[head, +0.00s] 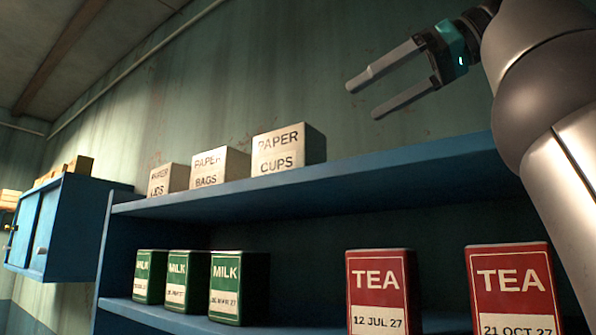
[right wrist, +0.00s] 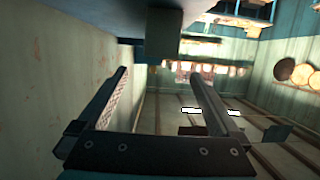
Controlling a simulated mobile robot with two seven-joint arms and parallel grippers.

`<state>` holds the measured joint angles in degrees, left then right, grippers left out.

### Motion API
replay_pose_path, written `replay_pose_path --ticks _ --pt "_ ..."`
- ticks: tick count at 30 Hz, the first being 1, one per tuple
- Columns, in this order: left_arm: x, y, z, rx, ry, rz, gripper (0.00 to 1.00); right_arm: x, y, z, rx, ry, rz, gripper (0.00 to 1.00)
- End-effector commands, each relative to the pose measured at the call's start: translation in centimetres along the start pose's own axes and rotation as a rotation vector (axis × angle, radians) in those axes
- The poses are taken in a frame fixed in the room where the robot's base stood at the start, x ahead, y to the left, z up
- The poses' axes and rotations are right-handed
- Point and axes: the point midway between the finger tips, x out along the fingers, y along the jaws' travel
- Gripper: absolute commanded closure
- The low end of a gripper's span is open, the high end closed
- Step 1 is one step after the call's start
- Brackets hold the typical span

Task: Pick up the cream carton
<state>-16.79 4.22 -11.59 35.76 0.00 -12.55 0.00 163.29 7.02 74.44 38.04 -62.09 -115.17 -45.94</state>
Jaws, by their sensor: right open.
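I see no carton labelled cream in either view. Several labelled cartons stand on the lower shelf in the head view: green milk cartons (head: 225,288) at the left and red tea cartons (head: 380,292) at the right. My right gripper (head: 360,100) is open and empty, high above the upper shelf in front of the wall, pointing left. Its two fingers also show apart in the right wrist view (right wrist: 160,75), with nothing between them. My left gripper is in neither view.
A blue shelf unit (head: 400,168) fills the middle and right. White paper lids, bags and cups boxes (head: 285,150) stand on its upper board, left of my right gripper. A blue wall cabinet (head: 75,220) is at the far left. The upper board's right part looks clear.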

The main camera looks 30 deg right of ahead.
Motion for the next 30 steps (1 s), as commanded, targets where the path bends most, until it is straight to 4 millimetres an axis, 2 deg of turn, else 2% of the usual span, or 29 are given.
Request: replay_pose_path --ticks 9,18,30 --pt "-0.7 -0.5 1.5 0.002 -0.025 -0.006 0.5 4.1 0.0 -0.1 0.002 -0.004 0.001 0.0" --pt "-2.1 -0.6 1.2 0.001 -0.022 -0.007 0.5 8.4 0.0 -0.2 0.001 -0.003 0.0 0.0" --pt "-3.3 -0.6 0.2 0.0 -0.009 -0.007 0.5 11.0 0.1 -0.1 0.001 -0.003 0.0 0.0"
